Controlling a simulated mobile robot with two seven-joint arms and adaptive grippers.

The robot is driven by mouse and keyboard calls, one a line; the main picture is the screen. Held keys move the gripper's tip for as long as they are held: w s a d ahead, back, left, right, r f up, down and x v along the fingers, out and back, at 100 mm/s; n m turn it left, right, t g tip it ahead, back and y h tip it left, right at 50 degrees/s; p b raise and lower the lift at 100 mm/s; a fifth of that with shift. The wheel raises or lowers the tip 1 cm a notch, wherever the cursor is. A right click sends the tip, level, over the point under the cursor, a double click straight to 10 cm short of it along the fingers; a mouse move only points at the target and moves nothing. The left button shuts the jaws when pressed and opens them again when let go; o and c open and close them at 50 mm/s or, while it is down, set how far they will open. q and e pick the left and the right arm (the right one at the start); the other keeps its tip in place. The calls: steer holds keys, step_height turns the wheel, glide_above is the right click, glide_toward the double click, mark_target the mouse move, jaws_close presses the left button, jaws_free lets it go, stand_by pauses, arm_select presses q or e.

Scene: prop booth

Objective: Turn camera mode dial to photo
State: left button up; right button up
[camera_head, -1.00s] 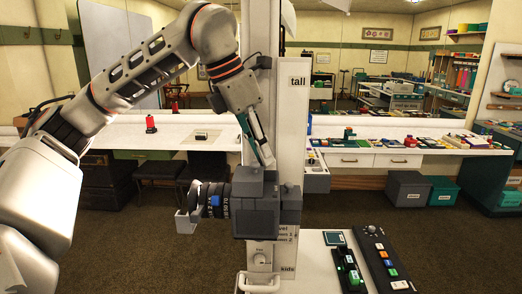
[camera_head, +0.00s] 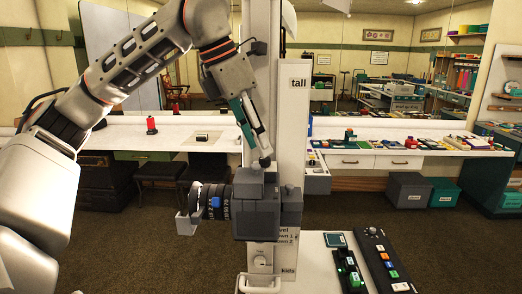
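A dark grey camera (camera_head: 257,218) is mounted on the front of a tall white post, its ribbed black lens (camera_head: 211,200) pointing left. The lens has a blue block and white numbers on it. My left gripper (camera_head: 265,163) comes down from above, its narrow tip just over the camera top. It shows nearly edge-on, so I cannot tell the gap between its fingers or whether it touches the camera. No mode dial or photo mark can be made out on the camera top. My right gripper is not in view.
A white table (camera_head: 318,260) with a black button panel (camera_head: 386,262) stands at lower right. A long white counter (camera_head: 110,132) with props runs behind.

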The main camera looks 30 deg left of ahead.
arm_select(q)
steer(key=v, duration=0.9)
steer(key=shift+f, duration=0.15)
